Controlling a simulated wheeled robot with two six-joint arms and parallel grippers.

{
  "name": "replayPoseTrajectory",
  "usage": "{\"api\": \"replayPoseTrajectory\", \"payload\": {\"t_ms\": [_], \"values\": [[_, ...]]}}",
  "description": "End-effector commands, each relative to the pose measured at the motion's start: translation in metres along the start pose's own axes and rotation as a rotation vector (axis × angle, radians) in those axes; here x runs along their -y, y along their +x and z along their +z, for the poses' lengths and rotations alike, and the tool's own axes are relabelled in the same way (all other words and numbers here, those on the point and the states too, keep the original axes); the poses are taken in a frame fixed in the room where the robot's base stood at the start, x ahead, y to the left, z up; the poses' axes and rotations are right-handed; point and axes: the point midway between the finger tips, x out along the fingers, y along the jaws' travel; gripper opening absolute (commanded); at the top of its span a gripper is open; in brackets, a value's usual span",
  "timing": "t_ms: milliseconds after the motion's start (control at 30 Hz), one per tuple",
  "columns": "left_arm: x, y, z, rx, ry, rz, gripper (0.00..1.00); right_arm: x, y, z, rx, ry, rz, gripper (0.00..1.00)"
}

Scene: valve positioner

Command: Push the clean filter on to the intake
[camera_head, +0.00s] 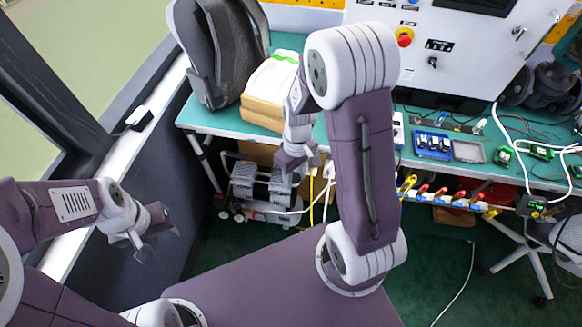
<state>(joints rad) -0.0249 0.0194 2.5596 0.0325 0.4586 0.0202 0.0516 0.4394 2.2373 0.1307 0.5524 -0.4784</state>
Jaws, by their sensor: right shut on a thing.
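A compressor-like machine (262,190) with ribbed dark cylinders and wheels stands on the floor under the bench. My right arm reaches over the bench edge, and its gripper (298,160) hangs just above the machine's right end. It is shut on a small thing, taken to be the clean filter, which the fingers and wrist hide. The intake cannot be made out, nor whether the filter touches it. My left gripper (158,243) is at the left, well away from the machine, with its fingers apart and empty.
The green bench (225,122) carries a grey backpack (217,50), a cardboard box (268,92), a white control cabinet (450,45) and a blue tray (433,145). Hoses and a bench leg stand close to the machine. A window wall bounds the left side.

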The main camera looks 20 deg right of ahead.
Motion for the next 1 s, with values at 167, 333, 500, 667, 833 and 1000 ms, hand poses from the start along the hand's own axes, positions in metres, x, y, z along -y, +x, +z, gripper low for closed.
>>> {"api": "replayPoseTrajectory", "payload": {"t_ms": [167, 333, 500, 667, 833, 1000], "values": [[0.001, 0.056, 0.006, 0.0, 0.0, 0.0, 0.36, -0.005, 0.068, 0.022, 0.093, -0.262, -0.071, 0.0], [0.002, 0.117, 0.013, 0.001, 0.0, 0.0, 0.36, -0.02, 0.137, 0.046, 0.301, -0.7, -0.155, 0.0], [0.004, 0.176, 0.018, 0.0, 0.0, 0.0, 0.36, -0.042, 0.191, 0.053, 0.625, -1.169, -0.172, 0.0], [0.005, 0.232, 0.024, 0.0, 0.0, 0.0, 0.36, -0.061, 0.234, 0.04, 1.002, -1.563, -0.076, 0.0], [0.006, 0.29, 0.03, 0.0, 0.0, 0.0, 0.36, -0.071, 0.28, 0.008, 1.408, -1.875, 0.172, 0.0], [0.007, 0.349, 0.036, 0.0, 0.0, 0.0, 0.36, -0.062, 0.33, -0.036, 1.739, -2.064, 0.545, 0.0]]}}
